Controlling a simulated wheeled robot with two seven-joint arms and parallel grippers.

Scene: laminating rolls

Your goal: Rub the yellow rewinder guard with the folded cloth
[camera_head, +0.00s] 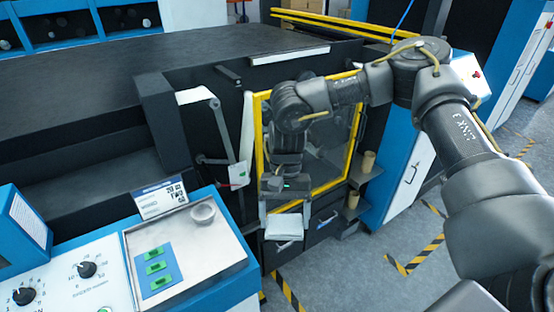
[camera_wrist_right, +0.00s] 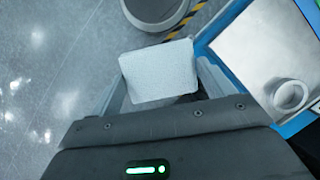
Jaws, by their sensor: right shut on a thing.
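The yellow rewinder guard (camera_head: 259,130) is an upright yellow frame around a clear panel on the dark machine. My right gripper (camera_head: 284,213) is in front of the guard's lower left part, pointing down, and my right arm covers part of the panel. It is shut on the folded cloth (camera_head: 284,227), a pale, flat pad. The cloth shows in the right wrist view (camera_wrist_right: 158,72) between the two fingers. In the head view it appears below the guard's lower edge, apparently apart from it. My left gripper is out of view.
A blue control console with a metal tray (camera_head: 185,250) and a small ring-shaped cup (camera_head: 203,212) stands to the left of the gripper. Brown rolls (camera_head: 367,162) sit on brackets right of the guard. Grey floor with striped tape (camera_head: 425,255) is open at the right.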

